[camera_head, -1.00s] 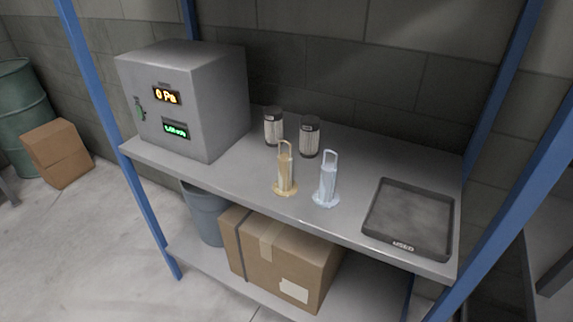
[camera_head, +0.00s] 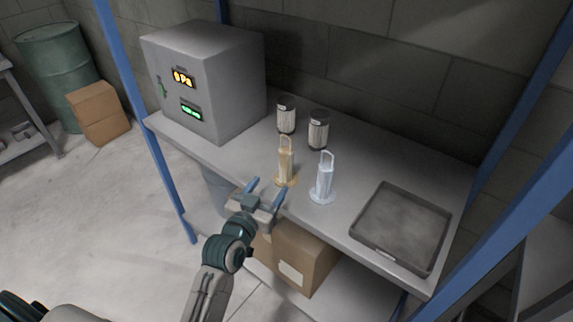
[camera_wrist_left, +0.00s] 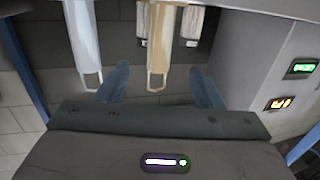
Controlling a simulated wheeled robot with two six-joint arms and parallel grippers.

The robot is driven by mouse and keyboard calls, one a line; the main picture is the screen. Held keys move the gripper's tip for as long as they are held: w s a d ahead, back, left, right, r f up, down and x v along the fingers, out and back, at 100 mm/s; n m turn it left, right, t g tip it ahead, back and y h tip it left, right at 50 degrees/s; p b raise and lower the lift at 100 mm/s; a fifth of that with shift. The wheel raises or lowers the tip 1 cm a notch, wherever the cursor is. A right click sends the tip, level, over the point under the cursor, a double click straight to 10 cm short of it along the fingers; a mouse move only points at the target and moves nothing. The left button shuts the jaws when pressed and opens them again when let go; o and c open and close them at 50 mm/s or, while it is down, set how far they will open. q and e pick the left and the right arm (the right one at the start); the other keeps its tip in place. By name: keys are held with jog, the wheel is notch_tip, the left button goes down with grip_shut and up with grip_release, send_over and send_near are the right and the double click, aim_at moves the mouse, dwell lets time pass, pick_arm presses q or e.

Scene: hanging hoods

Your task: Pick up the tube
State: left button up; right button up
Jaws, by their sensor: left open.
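Two tubes with loop handles and round bases stand upright on the grey shelf (camera_head: 225,150). The amber tube (camera_head: 286,163) is on the left and the clear bluish tube (camera_head: 324,178) is on the right. My left gripper (camera_head: 267,190) is open and empty at the shelf's front edge, just in front of the amber tube. In the left wrist view, the amber tube (camera_wrist_left: 157,50) shows between the spread fingers (camera_wrist_left: 163,82), and the clear tube (camera_wrist_left: 84,45) is outside them at the left. My right gripper is not in view.
Two dark canisters with pale labels (camera_head: 286,117) (camera_head: 318,132) stand behind the tubes. A grey box with lit displays (camera_head: 205,85) is at the left. A flat dark tray (camera_head: 412,262) lies at the right. Blue posts (camera_head: 142,120) frame the shelf. A cardboard box (camera_head: 310,258) sits below.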

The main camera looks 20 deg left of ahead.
aim_at(283, 163)
pick_arm(q)
jog(key=w, duration=0.2)
jog(key=w+p, duration=0.1)
jog(key=w, duration=0.2)
jog(key=shift+w+d+r, duration=0.2)
jog(key=shift+w+r, duration=0.15)
jog(key=shift+r, duration=0.05)
jog(key=w+p, duration=0.2)
jog(key=w, duration=0.1)
jog(key=w+p, duration=0.1)
jog(key=shift+w+d+r, duration=0.15)
jog(key=shift+w+d, duration=0.2)
jog(key=shift+d, duration=0.05)
jog(key=shift+w, duration=0.45)
jog(key=c, duration=1)
jog(key=shift+c, duration=1)
